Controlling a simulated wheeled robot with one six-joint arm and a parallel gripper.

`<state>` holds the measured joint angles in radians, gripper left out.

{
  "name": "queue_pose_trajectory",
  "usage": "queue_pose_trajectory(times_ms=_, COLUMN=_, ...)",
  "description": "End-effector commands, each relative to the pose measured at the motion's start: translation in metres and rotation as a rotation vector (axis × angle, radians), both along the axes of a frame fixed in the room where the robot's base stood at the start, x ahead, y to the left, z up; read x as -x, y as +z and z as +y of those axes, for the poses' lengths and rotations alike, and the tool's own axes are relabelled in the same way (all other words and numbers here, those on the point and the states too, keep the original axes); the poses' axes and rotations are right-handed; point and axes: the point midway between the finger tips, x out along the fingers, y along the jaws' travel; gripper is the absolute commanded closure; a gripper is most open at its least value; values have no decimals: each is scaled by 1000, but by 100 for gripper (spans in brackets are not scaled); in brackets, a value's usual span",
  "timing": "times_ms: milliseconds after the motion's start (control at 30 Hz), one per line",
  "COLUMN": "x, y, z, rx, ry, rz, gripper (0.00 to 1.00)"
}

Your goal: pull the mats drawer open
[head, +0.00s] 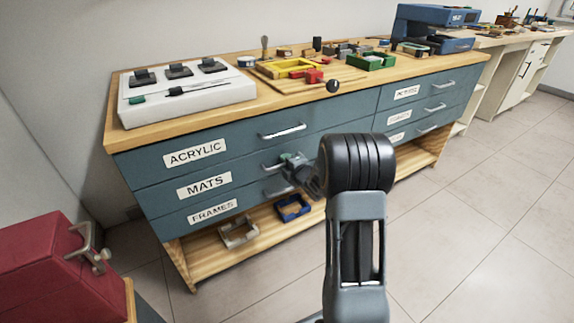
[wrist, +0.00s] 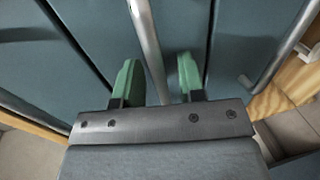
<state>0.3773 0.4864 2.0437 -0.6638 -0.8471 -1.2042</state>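The mats drawer (head: 245,172) is the middle blue-grey drawer of the left stack, with a white MATS label (head: 203,185). Its front looks flush with the drawers above and below. My gripper (head: 289,160) is at its handle in the head view, and my arm stands in front to the right. In the wrist view my gripper (wrist: 158,62) has its green fingers apart. The metal bar handle (wrist: 147,40) runs between them, with a clear gap to the right finger. Whether the left finger touches it I cannot tell.
The acrylic drawer (head: 240,146) is above and the frames drawer (head: 245,200) below. A lower shelf holds a blue tray (head: 292,208) and a pale tray (head: 238,232). A red box (head: 45,270) stands at left front. The tiled floor (head: 455,215) at right is clear.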

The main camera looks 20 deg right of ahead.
Motion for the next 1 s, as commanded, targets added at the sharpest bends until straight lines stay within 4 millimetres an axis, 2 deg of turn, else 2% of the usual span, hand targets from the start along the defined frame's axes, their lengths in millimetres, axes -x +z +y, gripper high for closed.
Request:
queue_pose_trajectory(times_ms=267, x=0, y=0, z=0, rx=-1, ry=0, rz=1, gripper=65)
queue_pose_trajectory(times_ms=633, x=0, y=0, z=0, rx=-1, ry=0, rz=1, gripper=100)
queue_pose_trajectory(times_ms=1000, x=0, y=0, z=0, rx=-1, ry=0, rz=1, gripper=100)
